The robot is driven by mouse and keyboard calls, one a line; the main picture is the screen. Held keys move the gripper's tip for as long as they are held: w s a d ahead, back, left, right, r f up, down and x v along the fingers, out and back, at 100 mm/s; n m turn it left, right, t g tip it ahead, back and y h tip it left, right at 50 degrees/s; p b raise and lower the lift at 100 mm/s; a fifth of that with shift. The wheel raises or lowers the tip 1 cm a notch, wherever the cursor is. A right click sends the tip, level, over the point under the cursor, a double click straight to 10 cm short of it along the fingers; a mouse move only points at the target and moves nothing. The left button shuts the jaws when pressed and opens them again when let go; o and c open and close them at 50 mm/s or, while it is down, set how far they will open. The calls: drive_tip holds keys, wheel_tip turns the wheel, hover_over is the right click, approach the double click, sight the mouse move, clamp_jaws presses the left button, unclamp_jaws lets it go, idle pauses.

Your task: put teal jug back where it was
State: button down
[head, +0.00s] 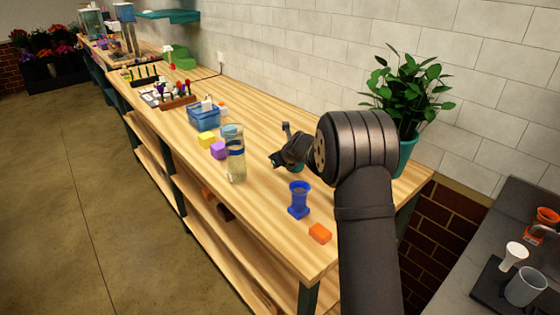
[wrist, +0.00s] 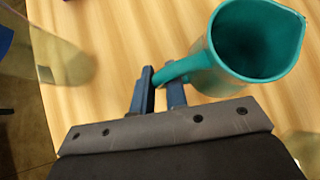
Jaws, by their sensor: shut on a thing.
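The teal jug (wrist: 214,62) fills the upper right of the wrist view, its open mouth facing the camera and its inside looking empty. My gripper (wrist: 160,80) is shut on its handle, with one dark blue finger on each side. In the head view my gripper (head: 277,161) is over the wooden bench, and my arm hides most of the jug; only a small teal patch shows beside the wrist. I cannot tell whether the jug's base touches the bench.
A clear vase (head: 236,160) stands left of my gripper, with yellow (head: 207,139) and purple (head: 218,151) blocks beyond. A blue vase (head: 298,201) and orange block (head: 320,233) are nearer the bench's front edge. A potted plant (head: 408,90) stands behind my arm.

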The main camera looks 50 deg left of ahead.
drive_tip(key=c, duration=1.4)
unclamp_jaws()
drive_tip(key=shift+c, duration=0.2)
drive_tip(key=shift+d+r, duration=0.15)
drive_tip(key=shift+r, duration=0.15)
drive_tip(key=v, duration=1.1)
drive_tip(key=shift+d, duration=0.25)
drive_tip(key=shift+r, duration=0.1)
